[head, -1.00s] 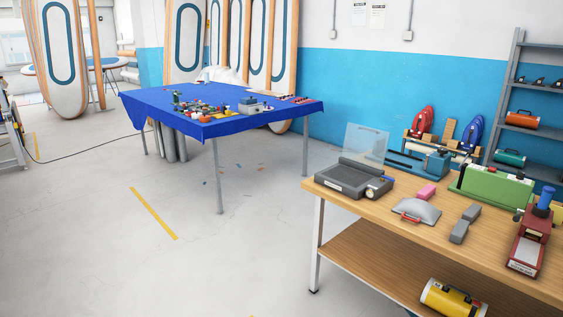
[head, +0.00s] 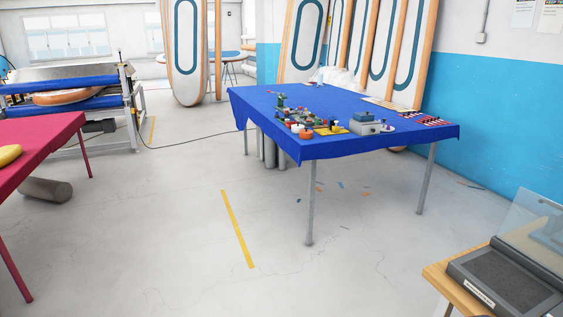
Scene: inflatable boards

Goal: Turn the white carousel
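I cannot make out a white carousel for certain in the head view. The blue-covered table (head: 330,98) stands in the middle distance and carries many small items. Near its front edge are a small yellow piece (head: 330,131), several colored parts (head: 295,122) and a grey box with a blue top (head: 366,124). A small pale round item (head: 388,127) sits beside the grey box, too small to identify. My gripper is not in view.
A wooden bench with a dark grey flat device (head: 508,282) is at the lower right. A red table (head: 35,150) is at the left, with a grey roll (head: 45,190) on the floor by it. The floor (head: 180,240) between is clear. Tall boards (head: 300,40) stand behind.

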